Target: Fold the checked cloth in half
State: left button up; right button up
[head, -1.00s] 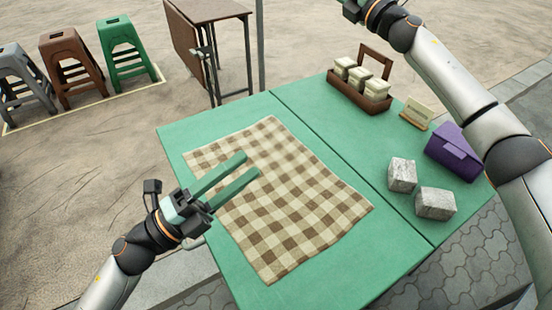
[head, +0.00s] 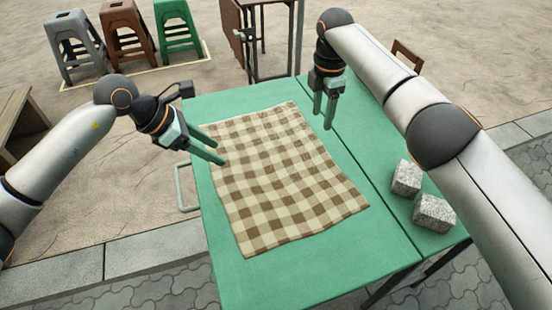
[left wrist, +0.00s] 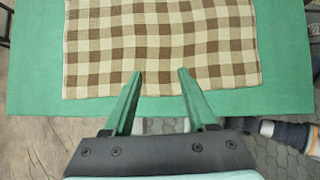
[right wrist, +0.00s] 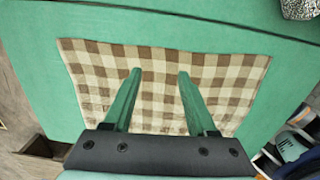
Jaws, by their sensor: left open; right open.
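The brown and cream checked cloth (head: 285,185) lies spread flat on the green table (head: 300,280), with slight ripples. My left gripper (head: 221,151) is open and empty over the cloth's left edge; in the left wrist view its fingertips (left wrist: 160,73) overlap the near edge of the cloth (left wrist: 160,40). My right gripper (head: 323,125) is open and empty near the cloth's far right side. In the right wrist view its fingertips (right wrist: 160,71) appear over the cloth (right wrist: 155,90). I cannot tell how high either gripper is above the cloth.
Two grey stone blocks (head: 406,178) (head: 434,213) stand on the table's right part. My right arm hides much of that side. A seam (head: 375,190) runs along the table. Several stools (head: 128,35) and a folded table (head: 265,40) stand beyond. Bare table lies around the cloth.

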aim_at(223, 178)
pick_arm(q)
jog(key=f, duration=0.8)
jog(key=shift+w+a, duration=0.15)
jog(key=shift+a, duration=0.15)
pick_arm(e)
jog(key=shift+g, duration=0.3)
jog(key=f, duration=0.5)
jog(key=s+f, duration=0.1)
jog(key=f, duration=0.2)
jog(key=shift+a+f, duration=0.1)
jog(key=shift+a, duration=0.2)
pick_arm(q)
jog(key=shift+f, duration=0.2)
pick_arm(e)
jog(key=shift+f, duration=0.2)
pick_arm(q)
jog(key=shift+r, duration=0.1)
pick_arm(e)
jog(key=shift+r, duration=0.1)
pick_arm(q)
jog(key=shift+f, duration=0.3)
jog(key=shift+c, duration=0.4)
pick_arm(e)
jog(key=shift+c, duration=0.4)
